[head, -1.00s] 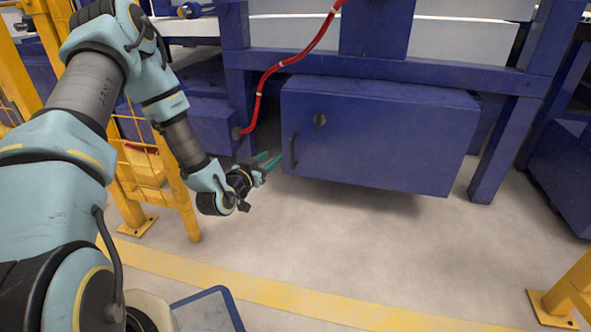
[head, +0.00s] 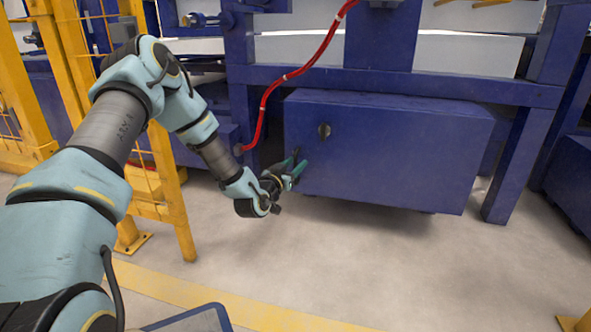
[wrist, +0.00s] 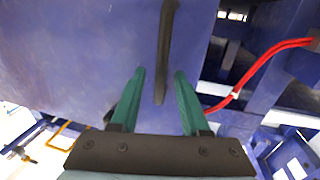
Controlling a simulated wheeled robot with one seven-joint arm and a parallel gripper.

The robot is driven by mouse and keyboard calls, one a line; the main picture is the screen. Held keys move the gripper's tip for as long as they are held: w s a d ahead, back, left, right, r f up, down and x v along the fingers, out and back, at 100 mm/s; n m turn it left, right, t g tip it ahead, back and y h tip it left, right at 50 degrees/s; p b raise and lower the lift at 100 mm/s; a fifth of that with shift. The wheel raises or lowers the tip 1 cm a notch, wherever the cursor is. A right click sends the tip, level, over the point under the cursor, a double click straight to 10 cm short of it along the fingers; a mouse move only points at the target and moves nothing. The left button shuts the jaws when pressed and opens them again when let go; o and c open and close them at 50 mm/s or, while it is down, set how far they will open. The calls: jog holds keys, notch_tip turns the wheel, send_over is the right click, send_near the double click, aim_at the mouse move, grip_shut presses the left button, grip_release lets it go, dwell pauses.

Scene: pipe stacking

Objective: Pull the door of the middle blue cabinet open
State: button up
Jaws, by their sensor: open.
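The middle blue cabinet (head: 400,155) hangs under the blue frame, and its door looks closed. A dark round lock (head: 324,130) sits near the door's upper left. The dark vertical handle (wrist: 166,40) is at the door's edge in the wrist view; my fingers partly cover it in the head view. My gripper (head: 295,166) is open at the handle, with green fingers. In the wrist view, my gripper (wrist: 160,73) has one finger on each side of the handle's end, with visible gaps, so it does not grip it.
A red hose (head: 264,100) hangs just left of the cabinet and shows in the wrist view (wrist: 257,72). The floor (head: 390,255) in front of the cabinet is clear.

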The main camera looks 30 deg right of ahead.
jog(key=shift+w+d, duration=0.15)
jog(key=shift+d, duration=0.05)
grip_shut()
dwell(0.3)
dwell(1.1)
